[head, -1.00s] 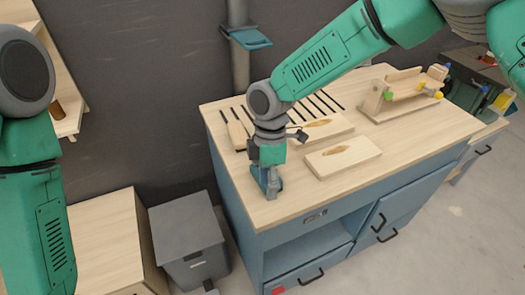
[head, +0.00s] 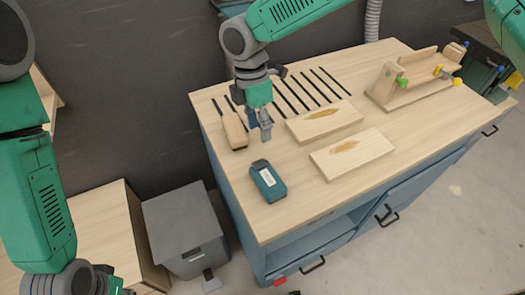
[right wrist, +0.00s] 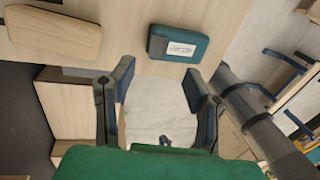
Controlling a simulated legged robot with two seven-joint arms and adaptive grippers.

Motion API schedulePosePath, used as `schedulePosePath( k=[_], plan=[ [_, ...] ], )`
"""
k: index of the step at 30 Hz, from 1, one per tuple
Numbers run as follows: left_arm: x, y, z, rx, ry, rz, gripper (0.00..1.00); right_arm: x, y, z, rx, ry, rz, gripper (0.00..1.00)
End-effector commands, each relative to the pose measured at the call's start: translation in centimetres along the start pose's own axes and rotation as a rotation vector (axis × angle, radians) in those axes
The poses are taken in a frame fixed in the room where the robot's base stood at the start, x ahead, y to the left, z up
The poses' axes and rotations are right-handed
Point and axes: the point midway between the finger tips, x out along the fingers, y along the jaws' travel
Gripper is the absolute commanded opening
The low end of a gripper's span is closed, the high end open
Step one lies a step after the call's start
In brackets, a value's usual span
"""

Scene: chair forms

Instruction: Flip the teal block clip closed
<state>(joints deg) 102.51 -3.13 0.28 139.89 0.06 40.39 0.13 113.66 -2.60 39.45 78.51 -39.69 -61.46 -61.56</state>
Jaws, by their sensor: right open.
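A teal block (head: 268,181) with a white label and a dark end lies on the wooden tabletop near its left front edge. It also shows in the right wrist view (right wrist: 178,44), beyond the fingertips. I cannot make out a separate clip on it. My right gripper (head: 259,128) is above the table, behind the teal block and apart from it. In the right wrist view its two fingers (right wrist: 158,88) are spread with nothing between them. My left arm hangs at the left, and its gripper (head: 115,287) is mostly cut off at the bottom edge.
Two pale wooden boards (head: 352,153) lie right of the teal block. A wood-handled tool (head: 234,131) lies left of my right gripper, before several dark slots. A wooden fixture (head: 415,85) stands at the back right. A grey bin (head: 186,230) stands left of the workbench.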

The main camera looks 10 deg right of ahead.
Motion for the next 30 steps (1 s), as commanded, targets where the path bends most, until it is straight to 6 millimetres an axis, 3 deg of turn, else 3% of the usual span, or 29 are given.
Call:
schedulePosePath(
  k=[6,12,18,26,28,30],
  plan=[
    [-1.0,0.0,-0.1,0.000,0.001,0.000,0.00,4.9,0.0,0.2,0.001,0.002,-0.005,0.43],
    [-1.5,0.0,-0.1,0.000,0.001,0.000,0.00,8.0,0.0,0.2,0.002,0.003,-0.001,0.43],
    [-1.6,0.0,-0.1,0.000,0.001,0.000,0.00,9.4,0.1,0.1,0.003,0.001,0.000,0.43],
    [-1.6,0.0,-0.1,0.000,0.001,0.000,0.00,9.5,0.1,0.1,0.002,0.000,0.000,0.43],
    [-1.6,0.0,-0.1,0.000,0.001,0.000,0.00,9.5,0.1,0.1,0.002,0.000,0.000,0.26],
    [-1.6,0.0,-0.1,0.000,0.001,0.000,0.00,9.5,0.1,0.1,0.002,0.000,0.000,0.01]
  ],
)
